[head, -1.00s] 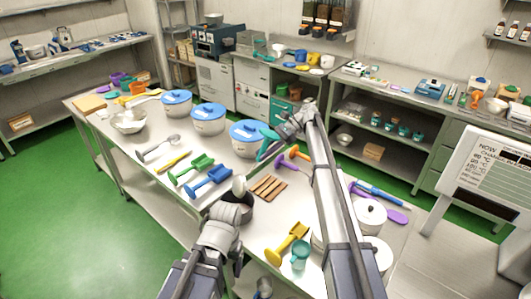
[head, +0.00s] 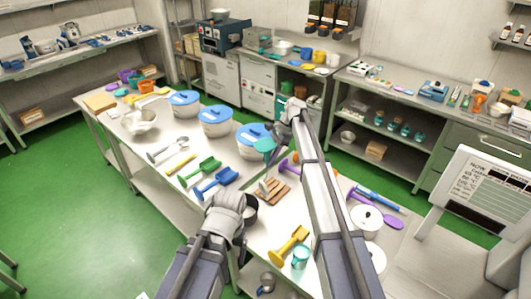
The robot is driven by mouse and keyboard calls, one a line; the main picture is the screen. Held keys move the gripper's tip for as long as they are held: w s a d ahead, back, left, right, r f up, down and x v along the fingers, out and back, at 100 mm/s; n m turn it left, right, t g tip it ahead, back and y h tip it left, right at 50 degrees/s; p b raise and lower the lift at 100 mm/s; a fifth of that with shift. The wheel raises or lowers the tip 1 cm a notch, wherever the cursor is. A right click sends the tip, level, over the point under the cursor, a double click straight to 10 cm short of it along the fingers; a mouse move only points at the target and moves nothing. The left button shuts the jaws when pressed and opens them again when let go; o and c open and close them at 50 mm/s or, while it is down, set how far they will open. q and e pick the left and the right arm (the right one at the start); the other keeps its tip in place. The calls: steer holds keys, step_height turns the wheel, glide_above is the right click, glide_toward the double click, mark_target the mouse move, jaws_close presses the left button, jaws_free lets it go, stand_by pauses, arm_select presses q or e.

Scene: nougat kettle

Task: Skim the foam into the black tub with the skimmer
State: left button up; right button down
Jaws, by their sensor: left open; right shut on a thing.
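My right gripper (head: 279,130) is shut on a teal, round-headed tool (head: 264,146), which looks like the skimmer. It holds the tool by the right-hand blue-lidded pot (head: 250,141); I cannot tell if they touch. The black tub (head: 251,213) appears as a dark round shape at the table's near side, partly hidden by my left gripper (head: 241,203). The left gripper is open beside or over the tub; its fingertips are hard to make out. I cannot make out any foam.
Two more blue-lidded pots (head: 216,122) (head: 184,104) stand farther left. Blue (head: 216,183), green (head: 200,171) and yellow (head: 288,246) scoops lie on the table. Brown boards (head: 277,192), a teal cup (head: 301,257) and a white lidded pot (head: 366,219) are toward the right.

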steer(key=shift+s+a+r+t+h+p, duration=0.1)
steer(key=shift+r+t+h+p, duration=0.2)
steer(key=shift+h+p, duration=0.25)
steer(key=shift+s+a+r+t+h+p, duration=0.1)
steer(key=shift+r+t+h+p, duration=0.1)
steer(key=shift+r+h+p, duration=0.35)
steer(key=shift+f+h, duration=0.15)
steer(key=shift+h, duration=0.55)
steer(key=shift+t+h+p, duration=0.3)
steer(key=shift+t+h, duration=0.4)
steer(key=shift+h, duration=0.9)
steer(key=shift+w+t+h+b, duration=0.1)
steer(key=shift+t+h+b, duration=0.6)
steer(key=shift+h, duration=0.4)
steer(key=t+h+b, duration=0.1)
steer(key=h+b, duration=0.1)
steer(key=r+t+h+b, duration=0.1)
steer(key=h+b, duration=0.2)
steer(key=shift+d, duration=0.1)
steer(key=shift+w+r+h+b, duration=0.1)
steer(key=shift+r+h+b, duration=0.1)
steer(key=shift+h+b, duration=0.3)
steer(key=shift+r+h+b, duration=0.3)
steer(key=shift+b, duration=0.05)
arm_select(q)
step_height(320, 180, down, 4)
steer(key=shift+d, duration=0.1)
arm_select(e)
steer(key=shift+r, duration=0.15)
